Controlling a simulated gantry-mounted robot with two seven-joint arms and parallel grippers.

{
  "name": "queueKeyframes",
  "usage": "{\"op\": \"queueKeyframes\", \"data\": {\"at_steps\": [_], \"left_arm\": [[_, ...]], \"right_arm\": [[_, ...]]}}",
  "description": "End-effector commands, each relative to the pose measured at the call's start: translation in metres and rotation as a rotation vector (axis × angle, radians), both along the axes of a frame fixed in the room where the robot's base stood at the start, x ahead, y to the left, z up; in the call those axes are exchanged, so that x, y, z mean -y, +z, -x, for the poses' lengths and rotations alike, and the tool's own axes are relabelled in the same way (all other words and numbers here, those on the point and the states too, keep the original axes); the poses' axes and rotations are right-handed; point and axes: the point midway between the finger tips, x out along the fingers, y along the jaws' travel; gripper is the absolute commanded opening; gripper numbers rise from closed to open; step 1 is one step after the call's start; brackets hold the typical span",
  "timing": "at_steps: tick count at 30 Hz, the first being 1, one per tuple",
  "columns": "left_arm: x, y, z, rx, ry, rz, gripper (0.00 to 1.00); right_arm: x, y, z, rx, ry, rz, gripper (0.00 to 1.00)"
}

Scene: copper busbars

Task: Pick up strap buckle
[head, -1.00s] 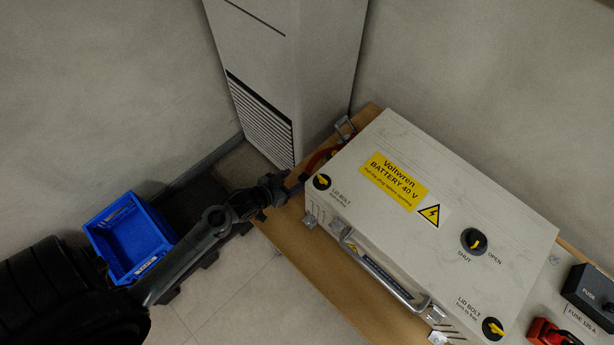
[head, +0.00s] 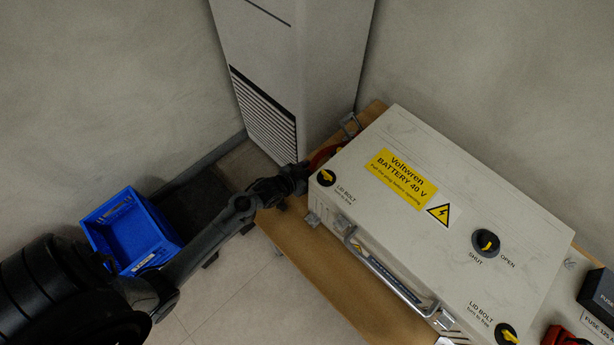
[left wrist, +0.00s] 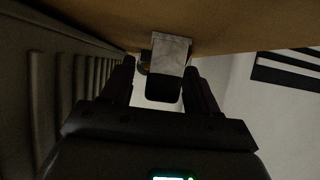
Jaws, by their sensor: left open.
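My left gripper (head: 300,174) is at the left corner of the white battery box (head: 450,215), low by the edge of the wooden board. In the left wrist view, its two fingers (left wrist: 160,70) are apart. A pale metal piece with a dark rounded end (left wrist: 171,52) shows between them at the board's edge and may be the strap buckle. I cannot tell whether the fingers touch it. In the head view, the arm and box corner hide this spot. A reddish-orange strap or cable (head: 322,155) shows just behind the gripper. My right gripper is out of view.
The wooden board (head: 345,290) runs under the box. A tall grey cabinet with vents (head: 300,60) stands close behind the gripper. A metal latch (head: 350,125) sits at the box's back corner.

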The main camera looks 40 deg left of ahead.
Motion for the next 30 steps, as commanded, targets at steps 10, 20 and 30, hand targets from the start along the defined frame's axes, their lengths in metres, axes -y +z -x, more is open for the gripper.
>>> {"op": "queueKeyframes", "data": {"at_steps": [10,20,30], "left_arm": [[0.0,0.001,0.0,0.0,0.0,0.0,0.21],[0.0,0.001,0.0,0.001,0.0,0.0,0.01],[0.0,0.04,0.0,0.004,0.0,0.0,0.01]], "right_arm": [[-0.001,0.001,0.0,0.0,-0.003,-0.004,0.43],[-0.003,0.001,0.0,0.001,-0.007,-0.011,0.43],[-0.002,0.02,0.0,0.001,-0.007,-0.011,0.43]]}}
